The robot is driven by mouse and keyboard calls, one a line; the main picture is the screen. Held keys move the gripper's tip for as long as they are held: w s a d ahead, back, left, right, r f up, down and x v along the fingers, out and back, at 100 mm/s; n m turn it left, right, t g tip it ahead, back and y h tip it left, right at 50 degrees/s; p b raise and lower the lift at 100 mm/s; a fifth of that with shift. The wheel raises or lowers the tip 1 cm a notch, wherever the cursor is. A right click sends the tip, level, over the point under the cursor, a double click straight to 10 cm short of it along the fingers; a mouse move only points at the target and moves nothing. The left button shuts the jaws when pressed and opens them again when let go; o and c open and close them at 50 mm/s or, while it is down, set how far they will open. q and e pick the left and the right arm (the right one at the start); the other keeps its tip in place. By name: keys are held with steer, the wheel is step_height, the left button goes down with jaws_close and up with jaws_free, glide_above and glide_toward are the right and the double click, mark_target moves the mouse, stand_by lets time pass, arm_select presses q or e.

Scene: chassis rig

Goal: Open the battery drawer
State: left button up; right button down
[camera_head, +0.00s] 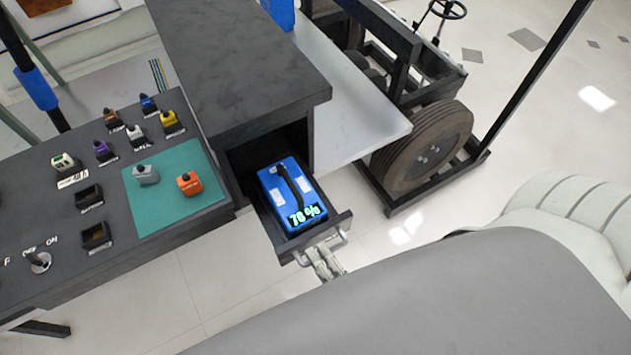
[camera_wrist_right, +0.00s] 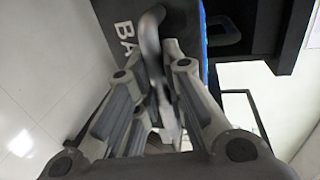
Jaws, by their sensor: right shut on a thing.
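The battery drawer (camera_head: 287,246) is pulled out of the dark cabinet (camera_head: 245,80). My right gripper (camera_head: 326,262) is at the drawer's front and is shut on the grey drawer handle (camera_head: 341,239). In the right wrist view the handle (camera_wrist_right: 152,45) runs between the fingers of the gripper (camera_wrist_right: 155,110), against the drawer front with the letters "BA" (camera_wrist_right: 125,38). My left gripper is not in view.
A dark control panel (camera_head: 60,215) with several coloured knobs and a green mat (camera_head: 165,205) lies left of the drawer. A wheeled chassis (camera_head: 420,145) stands at the right behind a pale shelf (camera_head: 350,110).

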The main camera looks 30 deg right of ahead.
steer(key=shift+s, duration=0.1)
steer(key=c, duration=1.5)
jaws_free()
steer(key=v, duration=1.2)
steer(key=shift+f, duration=0.1)
